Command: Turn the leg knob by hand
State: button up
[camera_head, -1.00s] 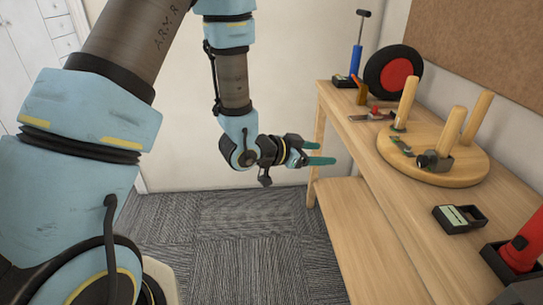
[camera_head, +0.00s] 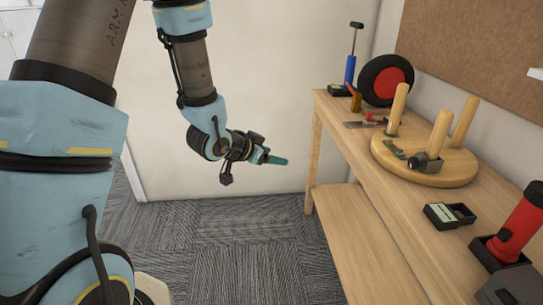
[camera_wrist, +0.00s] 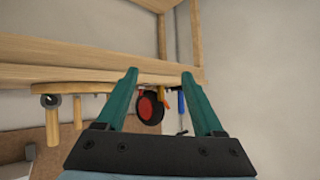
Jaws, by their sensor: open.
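The upturned round wooden stool (camera_head: 425,160) lies on the bench with its legs pointing up. Three legs show, and the front one (camera_head: 438,133) has a dark knob (camera_head: 425,160) at its foot. My gripper (camera_head: 277,160) is in the air left of the bench, apart from the stool, with its fingers pointing right. In the wrist view the two green fingers of my gripper (camera_wrist: 158,88) are spread with nothing between them.
The wooden bench (camera_head: 385,215) has a lower shelf (camera_head: 360,222). A corkboard (camera_head: 475,50) hangs behind. Carpet floor (camera_head: 250,240) is clear.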

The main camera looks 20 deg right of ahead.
jog(key=shift+d+f, duration=0.1)
jog(key=m+g+h+b, duration=0.6)
jog(key=m+g, duration=0.7)
send_near(410, 163)
jog(key=p+x, duration=0.2)
jog(key=x, duration=0.6)
jog(key=shift+c, duration=0.4)
grip_shut()
